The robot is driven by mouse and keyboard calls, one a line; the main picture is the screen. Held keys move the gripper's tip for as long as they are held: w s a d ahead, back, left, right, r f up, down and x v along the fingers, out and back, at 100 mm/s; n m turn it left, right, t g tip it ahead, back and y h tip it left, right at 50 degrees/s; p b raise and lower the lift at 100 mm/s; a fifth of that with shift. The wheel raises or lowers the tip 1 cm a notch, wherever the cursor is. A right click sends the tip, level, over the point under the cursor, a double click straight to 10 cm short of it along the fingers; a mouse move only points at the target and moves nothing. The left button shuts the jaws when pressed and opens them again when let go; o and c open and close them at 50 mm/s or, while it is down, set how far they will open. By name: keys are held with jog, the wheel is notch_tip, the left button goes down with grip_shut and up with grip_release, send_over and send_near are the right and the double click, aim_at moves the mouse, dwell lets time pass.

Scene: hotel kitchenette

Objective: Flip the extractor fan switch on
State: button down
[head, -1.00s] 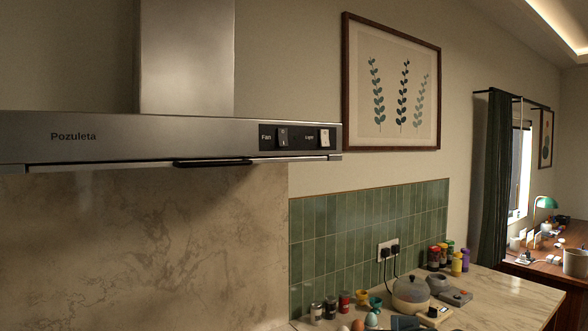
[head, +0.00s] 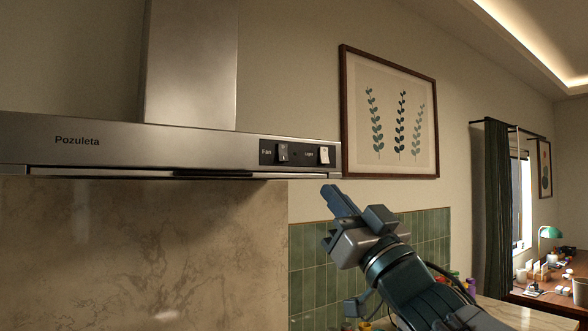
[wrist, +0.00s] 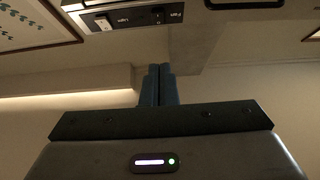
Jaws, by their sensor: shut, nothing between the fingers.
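The fan switch (head: 283,152) is a dark rocker on the black panel of the steel extractor hood, beside the label "Fan". It also shows, upside down, at the top of the wrist view (wrist: 157,15). Whether it is on or off is hard to tell. My gripper (head: 330,191) is shut and empty, below and to the right of the switch and apart from it. In the wrist view its fingers (wrist: 158,72) lie together, pointing up toward the hood.
A paler light switch (head: 324,154) sits right of the fan switch on the same panel. The hood (head: 190,150) juts out over a marble splashback (head: 140,250). A framed plant print (head: 390,110) hangs on the wall to the right. Space below the panel is open.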

aim_at(284, 153)
jog(key=p+x, duration=0.1)
jog(key=x, duration=0.3)
jog(key=f+p+x, duration=0.1)
jog(key=p+x, duration=0.1)
jog(key=x, duration=0.2)
jog(key=w+p+x, duration=0.1)
jog(key=p+x, duration=0.1)
jog(key=x, duration=0.2)
jog(key=shift+w+a+f, duration=0.1)
jog(key=shift+a+f, duration=0.15)
jog(key=shift+a, duration=0.15)
jog(key=shift+w+a+f, duration=0.1)
jog(key=shift+w+a, duration=0.2)
jog(key=shift+w, duration=0.15)
jog(key=shift+d, duration=0.1)
